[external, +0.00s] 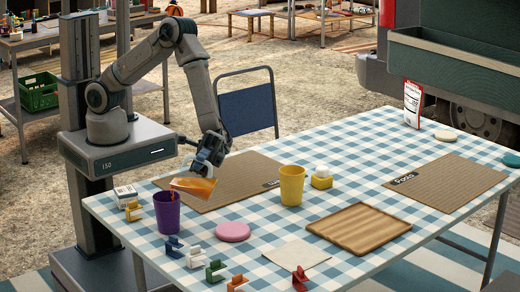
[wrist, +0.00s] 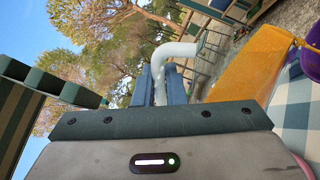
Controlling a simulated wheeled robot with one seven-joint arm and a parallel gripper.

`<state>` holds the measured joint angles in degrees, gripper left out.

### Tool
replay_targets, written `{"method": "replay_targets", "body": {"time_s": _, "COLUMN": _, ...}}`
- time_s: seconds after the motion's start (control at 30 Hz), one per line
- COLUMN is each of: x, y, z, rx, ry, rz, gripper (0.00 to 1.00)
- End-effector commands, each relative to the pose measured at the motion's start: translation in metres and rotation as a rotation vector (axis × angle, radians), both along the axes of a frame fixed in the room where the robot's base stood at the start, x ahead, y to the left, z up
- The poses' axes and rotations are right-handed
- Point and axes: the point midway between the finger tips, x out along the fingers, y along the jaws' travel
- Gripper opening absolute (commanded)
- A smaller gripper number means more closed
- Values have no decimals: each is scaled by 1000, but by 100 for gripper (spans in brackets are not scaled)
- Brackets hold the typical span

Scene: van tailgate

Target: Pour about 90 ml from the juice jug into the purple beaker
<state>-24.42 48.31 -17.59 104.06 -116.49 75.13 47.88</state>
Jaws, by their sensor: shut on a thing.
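The juice jug (external: 196,188) is clear with orange juice in it. It is held above the table, tilted far over to the left with its mouth end close above the purple beaker (external: 167,214). A thin reddish streak shows at the beaker's mouth; I cannot tell the level inside. My gripper (external: 208,157) is shut on the jug's handle. In the wrist view the fingers (wrist: 161,88) close on the pale curved handle (wrist: 172,50). The jug's orange body (wrist: 250,66) lies to the right, with part of the purple beaker (wrist: 311,64) beyond it.
A yellow cup (external: 292,186) stands right of the jug on the checked table. A pink disc (external: 233,231), a small white box (external: 125,196) and several coloured clips lie near the beaker.

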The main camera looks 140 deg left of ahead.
Motion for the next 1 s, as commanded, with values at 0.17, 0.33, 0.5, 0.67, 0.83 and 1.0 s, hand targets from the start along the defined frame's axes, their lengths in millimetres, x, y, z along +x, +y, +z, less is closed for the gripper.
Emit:
{"method": "replay_targets", "body": {"time_s": 0.17, "x": -1, "y": -1, "z": 2, "rx": 8, "ry": -12, "rz": -1, "gripper": 0}}
{"method": "replay_targets", "body": {"time_s": 0.33, "x": -3, "y": -2, "z": 3, "rx": 16, "ry": -22, "rz": 0, "gripper": 0}}
{"method": "replay_targets", "body": {"time_s": 0.5, "x": -5, "y": -3, "z": 5, "rx": 28, "ry": -37, "rz": -1, "gripper": 0}}
{"method": "replay_targets", "body": {"time_s": 0.67, "x": -7, "y": -5, "z": 5, "rx": 39, "ry": -51, "rz": -1, "gripper": 0}}
{"method": "replay_targets", "body": {"time_s": 0.83, "x": -10, "y": -7, "z": 6, "rx": 52, "ry": -67, "rz": -1, "gripper": 0}}
{"method": "replay_targets", "body": {"time_s": 1.0, "x": -13, "y": -9, "z": 8, "rx": 63, "ry": -82, "rz": -1, "gripper": 0}}
